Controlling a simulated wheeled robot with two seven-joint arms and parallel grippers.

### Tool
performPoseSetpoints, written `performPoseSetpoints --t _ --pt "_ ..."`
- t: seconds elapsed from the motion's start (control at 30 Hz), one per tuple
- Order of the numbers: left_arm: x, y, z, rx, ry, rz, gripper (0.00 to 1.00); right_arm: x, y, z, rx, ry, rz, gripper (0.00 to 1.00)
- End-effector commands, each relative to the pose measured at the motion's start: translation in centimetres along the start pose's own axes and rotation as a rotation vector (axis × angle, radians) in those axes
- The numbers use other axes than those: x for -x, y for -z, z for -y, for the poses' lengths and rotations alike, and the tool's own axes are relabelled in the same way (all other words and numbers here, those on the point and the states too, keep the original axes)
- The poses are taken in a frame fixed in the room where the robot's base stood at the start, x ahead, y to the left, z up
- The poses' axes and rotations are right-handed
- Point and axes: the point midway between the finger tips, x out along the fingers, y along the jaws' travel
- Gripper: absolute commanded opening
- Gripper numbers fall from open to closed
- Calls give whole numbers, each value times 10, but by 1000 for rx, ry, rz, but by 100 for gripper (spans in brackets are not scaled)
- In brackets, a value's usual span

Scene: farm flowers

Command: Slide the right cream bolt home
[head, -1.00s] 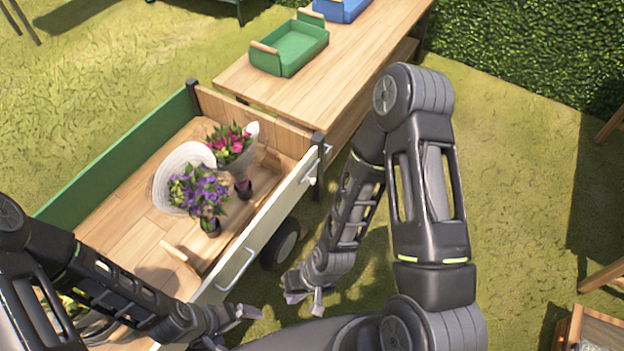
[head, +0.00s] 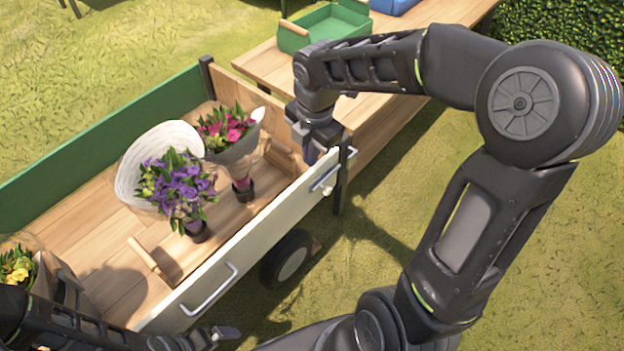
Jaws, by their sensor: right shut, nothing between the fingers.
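The cream side panel (head: 262,232) of the cart is up along its near side. The right cream bolt (head: 325,180) sits at the panel's right end, beside the dark corner post (head: 342,178). My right gripper (head: 312,156) is shut and empty, pointing down just above and left of the bolt, at the panel's top edge. I cannot tell whether it touches the bolt or the panel. My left gripper (head: 220,335) is low at the bottom, in front of the panel; its finger opening is unclear.
The cart bed holds a purple bouquet (head: 180,188), a pink bouquet (head: 228,130), a straw hat (head: 140,165) and yellow flowers (head: 17,266). A metal handle (head: 208,292) is on the panel. A wooden table (head: 375,125) with a green tray (head: 325,30) stands behind. Grass at right is free.

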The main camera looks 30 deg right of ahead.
Motion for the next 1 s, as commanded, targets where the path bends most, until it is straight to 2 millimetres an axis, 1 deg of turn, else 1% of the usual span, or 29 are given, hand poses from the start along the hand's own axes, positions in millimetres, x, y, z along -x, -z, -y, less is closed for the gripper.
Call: performPoseSetpoints --t 0.03,0.1,0.23,0.67,0.77,0.87,1.0 --pt "0 0 0 -1 0 0 100 1 -1 9 78 40 2 0" --pt "0 0 0 -1 0 0 100 2 -2 20 171 86 -2 0" --pt "0 0 0 -2 0 0 100 2 -1 27 264 114 -13 0" --pt "0 0 0 -1 0 0 100 0 0 27 282 112 -16 0" --pt "-2 0 1 -1 0 0 100 -6 0 28 281 114 -16 0" --pt "-4 0 2 -1 0 0 100 -15 0 29 280 114 -17 0" --pt "-8 0 3 -1 0 0 100 -37 0 32 281 115 -18 0"
